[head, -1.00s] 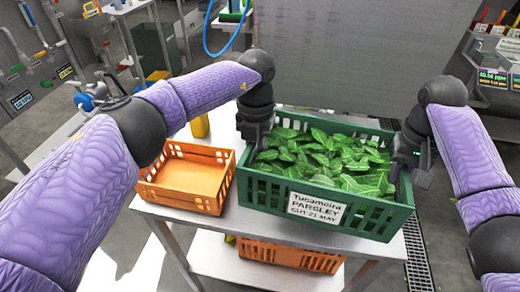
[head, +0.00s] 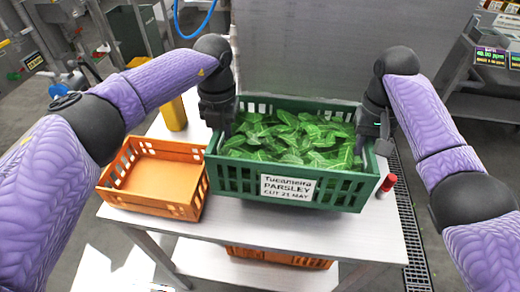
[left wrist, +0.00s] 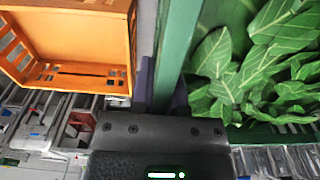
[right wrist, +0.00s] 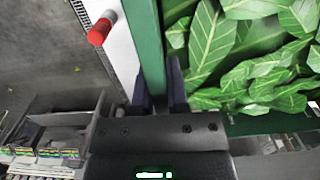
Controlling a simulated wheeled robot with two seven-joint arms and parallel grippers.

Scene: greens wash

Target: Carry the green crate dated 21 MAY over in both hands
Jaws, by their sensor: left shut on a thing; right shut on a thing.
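The green crate (head: 232,178) is full of leafy greens (head: 300,135), and its white label (head: 287,188) reads Tucameira PARSLEY, CUT 21 MAY. It looks level, above or on the metal table; I cannot tell whether its base touches. My left gripper (head: 226,128) is shut on its left wall, and that rim also shows between the fingers in the left wrist view (left wrist: 178,40). My right gripper (head: 364,148) is shut on its right wall, which also shows in the right wrist view (right wrist: 149,40). The crate's underside is hidden.
An orange crate (head: 190,212), empty, stands close on the left, partly overlapped by the green crate in view. A red-capped item (head: 388,184) stands right of it. A yellow item (head: 174,115) is behind. Another orange crate (head: 280,258) is below. The front table strip (head: 330,232) is clear.

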